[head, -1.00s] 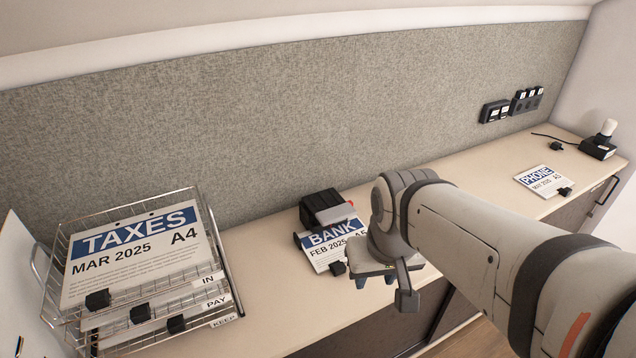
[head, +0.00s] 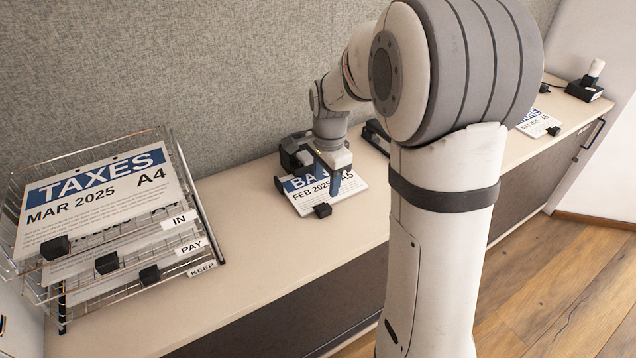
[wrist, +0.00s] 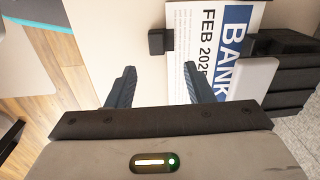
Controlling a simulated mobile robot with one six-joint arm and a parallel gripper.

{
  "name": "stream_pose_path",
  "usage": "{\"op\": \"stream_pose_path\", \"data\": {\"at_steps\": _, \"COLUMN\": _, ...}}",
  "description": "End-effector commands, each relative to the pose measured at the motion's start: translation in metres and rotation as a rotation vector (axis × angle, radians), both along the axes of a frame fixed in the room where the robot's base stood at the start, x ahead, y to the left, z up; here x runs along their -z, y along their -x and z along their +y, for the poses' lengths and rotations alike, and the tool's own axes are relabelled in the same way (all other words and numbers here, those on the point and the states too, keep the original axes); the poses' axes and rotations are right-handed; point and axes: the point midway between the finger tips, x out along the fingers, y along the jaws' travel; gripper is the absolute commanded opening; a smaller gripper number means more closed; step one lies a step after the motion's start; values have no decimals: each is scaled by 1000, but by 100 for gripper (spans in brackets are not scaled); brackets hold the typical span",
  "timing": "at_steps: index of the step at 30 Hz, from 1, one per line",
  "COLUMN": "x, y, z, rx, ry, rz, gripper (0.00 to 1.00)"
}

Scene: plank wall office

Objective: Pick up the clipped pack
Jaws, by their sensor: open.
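A clipped paper pack (head: 312,198) marked BANK, FEB 2025, lies flat on the counter in the head view, with a black clip (head: 322,210) at its front edge. It also shows in the wrist view (wrist: 190,45), with the clip (wrist: 157,42) at its left edge. My gripper (head: 335,186) is open and empty, pointing down at the pack's right part in the head view. In the wrist view my gripper's blue fingers (wrist: 157,80) stand apart, the right one overlapping the pack and the left one over bare counter. I cannot tell the height of the fingertips above the pack.
A black device (head: 294,152) stands behind the pack. A wire tray stack (head: 205,225) with a TAXES pack (head: 100,200) is at left. A PHONE pack (head: 538,122) and black charger (head: 584,91) are at right. The counter front (head: 255,270) is clear.

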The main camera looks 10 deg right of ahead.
Motion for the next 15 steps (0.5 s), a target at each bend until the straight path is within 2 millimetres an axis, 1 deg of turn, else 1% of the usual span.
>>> {"op": "stream_pose_path", "data": {"at_steps": 3, "x": 13, "y": -5, "z": 0, "rx": 30, "ry": -2, "rz": 6, "gripper": 47}}
{"op": "stream_pose_path", "data": {"at_steps": 8, "x": 30, "y": -5, "z": -1, "rx": 32, "ry": -2, "rz": 6, "gripper": 47}}
{"op": "stream_pose_path", "data": {"at_steps": 11, "x": 42, "y": -3, "z": -2, "rx": 32, "ry": -1, "rz": 7, "gripper": 47}}
{"op": "stream_pose_path", "data": {"at_steps": 15, "x": 64, "y": 1, "z": -6, "rx": 31, "ry": -2, "rz": 8, "gripper": 47}}
